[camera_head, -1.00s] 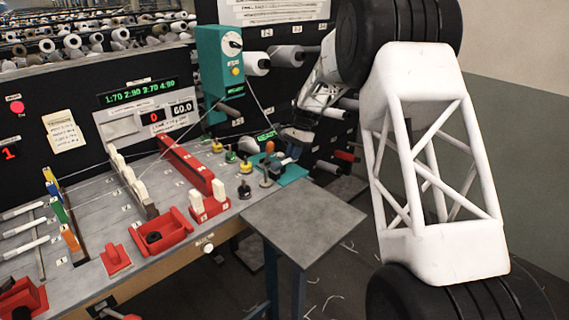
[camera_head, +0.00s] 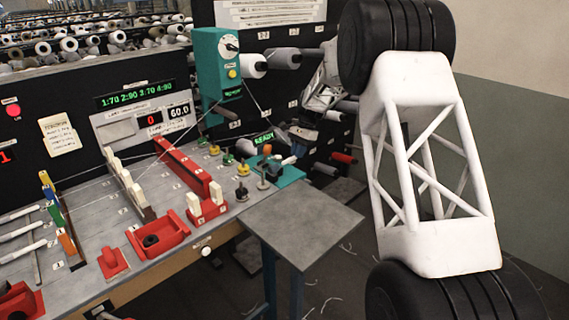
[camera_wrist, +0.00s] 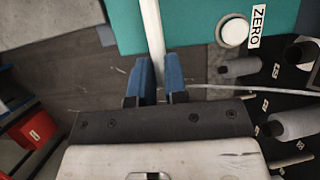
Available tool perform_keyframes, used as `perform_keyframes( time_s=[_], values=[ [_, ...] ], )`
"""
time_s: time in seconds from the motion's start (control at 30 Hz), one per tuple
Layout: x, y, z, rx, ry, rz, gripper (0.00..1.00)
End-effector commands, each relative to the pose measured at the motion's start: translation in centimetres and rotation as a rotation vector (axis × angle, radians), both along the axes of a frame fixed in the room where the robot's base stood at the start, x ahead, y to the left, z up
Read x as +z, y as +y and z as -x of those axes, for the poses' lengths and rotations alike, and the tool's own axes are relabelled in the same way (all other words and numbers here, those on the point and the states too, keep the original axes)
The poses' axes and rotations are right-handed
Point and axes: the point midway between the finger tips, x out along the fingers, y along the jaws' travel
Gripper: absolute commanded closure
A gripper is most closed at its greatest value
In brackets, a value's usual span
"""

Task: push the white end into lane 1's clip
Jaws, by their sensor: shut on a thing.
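My gripper (camera_wrist: 158,78) shows in the wrist view, its two blue fingers close together around a pale white strip (camera_wrist: 153,30) that runs up from between them. I cannot tell for sure whether this strip is the white end. A thin white strand (camera_wrist: 230,88) runs from near the fingers to the right. In the head view my gripper (camera_head: 298,138) is small and partly dark, above the teal stand at the table's right end. Several coloured upright clips (camera_head: 67,243) stand at the left; a small 1 label lies near the orange one. I cannot tell which clip is lane 1's.
A teal box with a dial (camera_head: 228,60) stands at the back, and a strand runs down from it. Red holders (camera_head: 160,238), a long red bar (camera_head: 185,165) and small posts (camera_head: 243,190) crowd the table. A bare grey plate (camera_head: 300,222) juts out at front right.

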Motion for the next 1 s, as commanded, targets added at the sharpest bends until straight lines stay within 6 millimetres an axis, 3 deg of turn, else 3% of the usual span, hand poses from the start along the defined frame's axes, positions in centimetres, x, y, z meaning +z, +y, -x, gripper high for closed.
perform_keyframes(
  time_s=[0.27, 0.47, 0.67, 1.0],
  values=[
    [0.9, 1.4, 0.5, -0.001, -0.001, 0.008, 1.0],
    [2.4, 4.1, 1.7, -0.008, -0.001, 0.021, 1.0],
    [3.6, 8.3, 3.2, -0.011, 0.0, 0.031, 1.0],
    [3.2, 16.8, 5.5, -0.001, -0.001, 0.011, 1.0]
  ],
)
